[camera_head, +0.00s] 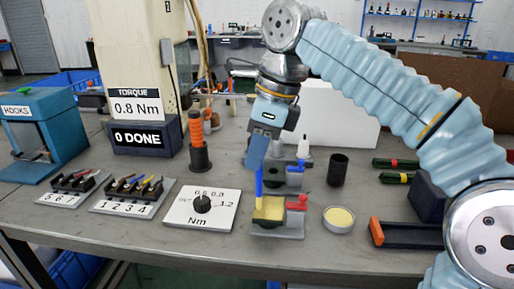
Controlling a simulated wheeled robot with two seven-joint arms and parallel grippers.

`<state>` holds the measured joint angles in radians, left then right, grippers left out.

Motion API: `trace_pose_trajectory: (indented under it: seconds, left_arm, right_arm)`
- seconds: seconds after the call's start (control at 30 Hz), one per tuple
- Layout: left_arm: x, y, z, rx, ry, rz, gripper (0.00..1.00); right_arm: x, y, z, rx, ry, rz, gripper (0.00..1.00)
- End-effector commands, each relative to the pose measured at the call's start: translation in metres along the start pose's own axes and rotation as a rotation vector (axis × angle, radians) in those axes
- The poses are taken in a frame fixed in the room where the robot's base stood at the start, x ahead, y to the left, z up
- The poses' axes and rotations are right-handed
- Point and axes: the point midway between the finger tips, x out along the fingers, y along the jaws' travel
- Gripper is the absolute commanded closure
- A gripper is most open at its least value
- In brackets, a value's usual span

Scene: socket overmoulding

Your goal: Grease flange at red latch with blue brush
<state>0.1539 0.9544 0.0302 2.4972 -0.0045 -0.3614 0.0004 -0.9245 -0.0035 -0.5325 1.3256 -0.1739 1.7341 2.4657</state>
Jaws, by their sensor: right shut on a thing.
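My right gripper (257,153) comes down over the middle of the bench, shut on the blue brush (259,183). The brush points down, close to upright. Its lower end is at a yellow-topped block in a grey fixture (277,232); I cannot tell whether it touches. A red latch (297,203) sits on the right side of this fixture, just right of the brush. The flange cannot be made out separately from the yellow top. A round tin of pale yellow grease (339,218) stands right of the fixture. My left gripper is out of view.
A torque dial board (202,222) lies left of the fixture. Numbered racks (130,208) and a blue hooks box (45,130) are further left. An orange-handled driver (197,130) stands behind. A black cup (338,170) and a dark tray (410,236) are on the right.

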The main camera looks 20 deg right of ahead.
Motion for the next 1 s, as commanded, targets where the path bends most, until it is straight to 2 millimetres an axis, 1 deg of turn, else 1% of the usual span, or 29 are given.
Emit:
trace_pose_trajectory:
  seconds: [0.43,1.0]
  left_arm:
    - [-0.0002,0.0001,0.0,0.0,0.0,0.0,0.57]
    - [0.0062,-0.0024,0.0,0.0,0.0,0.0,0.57]
  right_arm:
    - [-0.0002,-0.0001,-0.0001,0.0,0.0,0.0,1.0]
    - [0.0079,-0.0003,-0.0024,0.001,0.0,0.0,1.0]
